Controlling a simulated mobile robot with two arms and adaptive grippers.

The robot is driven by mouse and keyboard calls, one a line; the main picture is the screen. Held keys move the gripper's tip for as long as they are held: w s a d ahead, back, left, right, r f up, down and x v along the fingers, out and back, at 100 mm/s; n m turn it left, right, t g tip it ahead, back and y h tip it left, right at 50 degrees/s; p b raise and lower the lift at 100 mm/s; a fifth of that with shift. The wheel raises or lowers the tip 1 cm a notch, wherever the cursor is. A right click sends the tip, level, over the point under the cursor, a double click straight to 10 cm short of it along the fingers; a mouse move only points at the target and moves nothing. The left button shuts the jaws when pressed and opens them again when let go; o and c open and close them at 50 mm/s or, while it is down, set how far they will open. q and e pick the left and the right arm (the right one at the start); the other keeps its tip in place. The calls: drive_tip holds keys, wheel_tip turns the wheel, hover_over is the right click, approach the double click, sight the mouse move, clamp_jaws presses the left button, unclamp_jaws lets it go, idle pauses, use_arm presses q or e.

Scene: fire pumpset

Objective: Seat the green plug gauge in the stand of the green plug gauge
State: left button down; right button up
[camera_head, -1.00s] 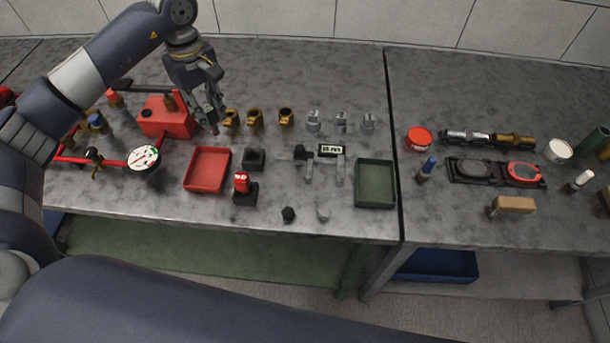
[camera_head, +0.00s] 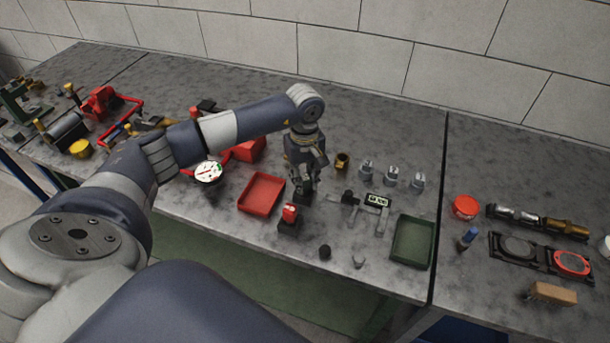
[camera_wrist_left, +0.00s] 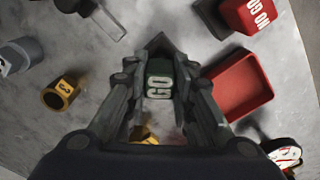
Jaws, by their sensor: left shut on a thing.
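My left gripper (camera_head: 304,182) reaches down at the middle of the bench. In the left wrist view its fingers are shut on the green plug gauge (camera_wrist_left: 159,87), which shows a white "GO" label. The black stand (camera_head: 305,197) is directly below the gripper in the head view, partly hidden by it. In the left wrist view a dark corner of the stand (camera_wrist_left: 158,42) shows just beyond the gauge. The gauge's lower end is hidden, so I cannot tell whether it touches or enters the stand. My right gripper is not in view.
The red NO GO gauge (camera_head: 290,212) stands in its own black block close by. A red tray (camera_head: 243,205) is to the left, calipers (camera_head: 378,202) and a green tray (camera_head: 396,258) to the right. Brass (camera_head: 342,161) and grey fittings (camera_head: 392,177) stand behind.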

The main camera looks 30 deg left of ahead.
use_arm(q)
drive_tip(key=shift+a, duration=0.1)
drive_tip(key=shift+f+b, duration=0.2)
drive_tip(key=shift+b, duration=0.15)
drive_tip(key=c, duration=1.5)
unclamp_jaws()
drive_tip(key=shift+o, duration=0.7)
drive_tip(key=shift+r+p, duration=0.2)
drive_tip(key=shift+p, duration=0.1)
drive_tip(key=shift+w+r, duration=0.1)
drive_tip(key=shift+r, duration=0.15)
wheel_tip(320, 180, up, 12)
drive_tip(key=b, duration=0.4)
drive_tip(key=shift+f, duration=0.2)
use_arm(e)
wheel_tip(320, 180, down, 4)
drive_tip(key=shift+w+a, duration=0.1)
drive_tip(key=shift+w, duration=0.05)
use_arm(q)
drive_tip(key=shift+f, duration=0.1)
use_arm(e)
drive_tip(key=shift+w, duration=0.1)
